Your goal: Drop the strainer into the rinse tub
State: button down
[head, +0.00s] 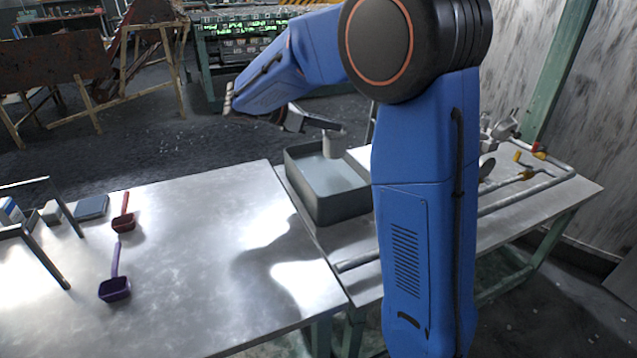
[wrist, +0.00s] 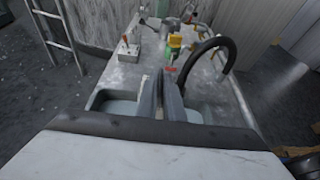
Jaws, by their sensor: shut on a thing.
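My gripper (head: 332,127) is shut on the strainer (head: 334,145), a small pale grey cup-shaped piece hanging under the fingertips. The rinse tub (head: 340,208) is a dark grey rectangular bin with pale contents, at the near-left part of the right-hand table. In the head view the strainer appears above the tub's far right part, overlapping its rim; the exact height is hard to tell. In the wrist view my gripper (wrist: 165,82) has its dark fingers close together over the tub (wrist: 98,103). The strainer is mostly hidden there.
A purple scoop (head: 115,288) and a red scoop (head: 123,223) lie on the left metal table (head: 205,270). Pipes with yellow valves (head: 527,175) lie on the right-hand table. A black curved hose (wrist: 222,48) rises beyond the tub. My arm hides part of the right-hand table.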

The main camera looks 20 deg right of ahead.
aim_at(324, 141)
jog(key=shift+a+f, duration=0.2)
jog(key=shift+f, duration=0.15)
jog(key=shift+a+f, duration=0.1)
jog(key=shift+f, duration=2.3)
jog(key=c, duration=1.8)
grip_release()
jog(key=v, duration=1.7)
jog(key=shift+a+r, duration=0.1)
jog(key=shift+r, duration=0.05)
